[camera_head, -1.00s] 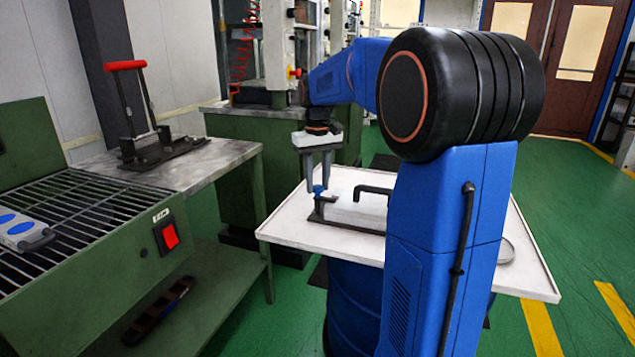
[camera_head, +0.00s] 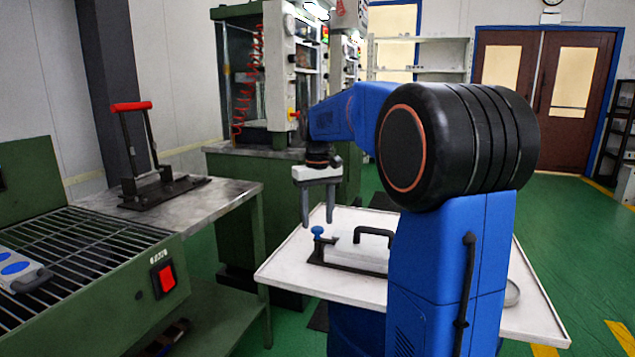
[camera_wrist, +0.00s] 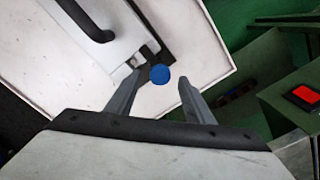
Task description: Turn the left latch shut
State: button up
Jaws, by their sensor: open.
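The left latch has a blue knob (camera_head: 318,231) that stands at the left end of the dark mould base (camera_head: 325,264). The mould (camera_head: 358,255) is a pale block with a black handle (camera_head: 374,235), lying on the white tabletop. My gripper (camera_head: 318,224) points down with its fingers apart, over the latch and with nothing between them. In the wrist view the blue knob (camera_wrist: 160,74) shows just beyond and between the two fingertips (camera_wrist: 158,84). The far right part of the mould is hidden by my arm.
The white table (camera_head: 285,268) has a raised rim and bare space around the mould. A green bench with a metal rack (camera_head: 80,255) and red switch (camera_head: 163,278) stands at left. A red-handled press tool (camera_head: 150,185) sits on the grey side table behind.

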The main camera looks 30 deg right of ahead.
aim_at(318, 228)
notch_tip(318, 228, up, 15)
jog(key=shift+r, duration=0.15)
dwell(0.7)
jog(key=s+a+f+t, duration=0.1)
jog(key=s+a+f, duration=0.4)
jog(key=s+f, duration=0.4)
jog(key=s+a+f+n+t, duration=0.1)
jog(key=s+a+f+t, duration=0.1)
jog(key=s+a+f, duration=0.3)
jog(key=s+a+f+t, duration=0.1)
jog(key=s+a+f, duration=0.4)
jog(key=s+f, duration=0.8)
jog(key=s, duration=0.3)
jog(key=shift+a+n+t, duration=0.3)
jog(key=shift+t, duration=0.1)
jog(key=shift+s, duration=0.1)
